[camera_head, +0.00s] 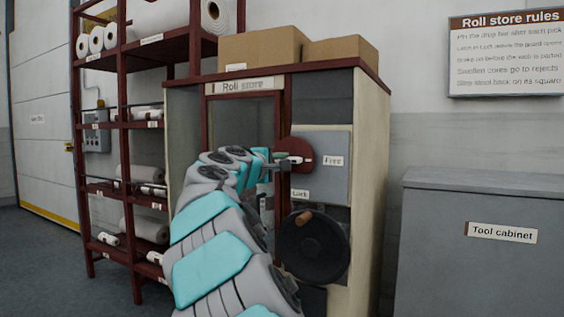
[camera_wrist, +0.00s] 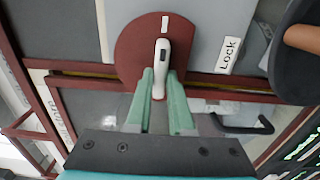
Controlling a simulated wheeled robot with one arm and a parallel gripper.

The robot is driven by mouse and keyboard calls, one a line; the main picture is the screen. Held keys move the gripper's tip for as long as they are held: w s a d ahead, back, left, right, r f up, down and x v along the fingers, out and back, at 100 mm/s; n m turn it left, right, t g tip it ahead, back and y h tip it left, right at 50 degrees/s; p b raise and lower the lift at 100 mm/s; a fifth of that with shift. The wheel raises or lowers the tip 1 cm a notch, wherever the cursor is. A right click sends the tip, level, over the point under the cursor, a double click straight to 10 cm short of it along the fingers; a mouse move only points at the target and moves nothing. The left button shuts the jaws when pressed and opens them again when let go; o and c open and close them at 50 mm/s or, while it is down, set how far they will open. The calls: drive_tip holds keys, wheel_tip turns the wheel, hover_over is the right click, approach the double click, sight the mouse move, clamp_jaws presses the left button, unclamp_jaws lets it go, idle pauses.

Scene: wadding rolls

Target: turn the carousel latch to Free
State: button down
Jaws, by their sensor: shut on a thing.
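The carousel latch is a dark red disc (camera_head: 291,147) with a pale lever, on the grey panel of the Roll store cabinet. In the head view its pale mark points right, toward the Free label (camera_head: 333,161). The Lock label (camera_head: 300,194) is below the disc. In the wrist view the white lever (camera_wrist: 162,52) stands nearly upright in the picture on the red disc (camera_wrist: 130,50), and the Lock label (camera_wrist: 228,54) is off to the right. My gripper (camera_wrist: 161,82) is shut on the lever, with one green finger on each side. The lever's lower end is partly hidden between the fingers.
A black handwheel (camera_head: 314,247) with a wooden knob sits below the latch. The cabinet's guarded opening (camera_head: 243,125) is left of it. A roll rack (camera_head: 118,125) stands at left, and a grey tool cabinet (camera_head: 470,262) at right.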

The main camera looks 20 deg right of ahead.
drive_tip(key=shift+a, duration=0.1)
idle(0.3)
drive_tip(key=c, duration=0.8)
unclamp_jaws()
drive_tip(key=b+v, duration=0.1)
drive_tip(key=v, duration=0.6)
drive_tip(key=shift+s+a, duration=0.2)
drive_tip(key=shift+a, duration=0.15)
